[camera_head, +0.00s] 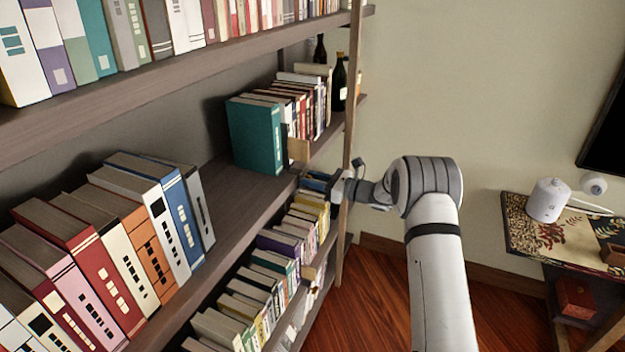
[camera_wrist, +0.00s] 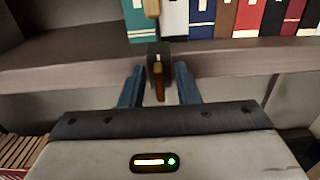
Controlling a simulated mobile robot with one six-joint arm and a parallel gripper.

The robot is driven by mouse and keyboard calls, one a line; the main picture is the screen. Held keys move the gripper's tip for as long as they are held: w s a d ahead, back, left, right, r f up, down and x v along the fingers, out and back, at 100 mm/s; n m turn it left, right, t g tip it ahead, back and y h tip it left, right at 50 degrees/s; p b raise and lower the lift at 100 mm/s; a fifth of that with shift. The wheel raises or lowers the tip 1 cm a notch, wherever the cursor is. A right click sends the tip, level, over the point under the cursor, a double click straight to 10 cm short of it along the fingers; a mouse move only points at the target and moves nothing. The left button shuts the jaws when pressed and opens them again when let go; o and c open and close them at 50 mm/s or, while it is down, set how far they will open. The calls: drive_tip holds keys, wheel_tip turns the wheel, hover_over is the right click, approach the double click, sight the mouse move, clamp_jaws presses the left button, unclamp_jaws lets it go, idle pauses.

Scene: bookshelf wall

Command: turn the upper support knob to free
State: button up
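The upper support knob (camera_wrist: 158,82) shows in the wrist view as a small brown handle on a dark block at the shelf's front edge. Its handle points down in the picture. My gripper (camera_wrist: 158,88) is open, with one blue finger on each side of the knob and visible gaps between. In the head view my gripper (camera_head: 318,181) is at the front edge of the middle shelf, below a wooden support piece (camera_head: 299,150); the knob is hidden or too small to make out there. The support piece also shows at the wrist view's top (camera_wrist: 152,8).
A teal book (camera_head: 256,136) and a row of books stand on the middle shelf (camera_head: 245,200) behind the support. A lower shelf is full of books (camera_head: 270,270). A shelf post (camera_head: 352,90) rises close to my wrist. A side table (camera_head: 530,235) stands at the right.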

clamp_jaws()
drive_tip(key=shift+s+a+f+n+b, duration=0.1)
drive_tip(key=shift+s+f+n+b, duration=0.1)
drive_tip(key=shift+n+b, duration=4.05)
drive_tip(key=shift+s+f+n+b, duration=0.2)
drive_tip(key=shift+n+b, duration=1.5)
drive_tip(key=shift+b, duration=5.2)
drive_tip(key=shift+s+a+f+n+b, duration=0.1)
drive_tip(key=shift+s+f+n+b, duration=0.1)
drive_tip(key=shift+n+b, duration=4.05)
drive_tip(key=m+b, duration=0.2)
drive_tip(key=shift+b, duration=0.4)
drive_tip(key=shift+o, duration=0.4)
unclamp_jaws()
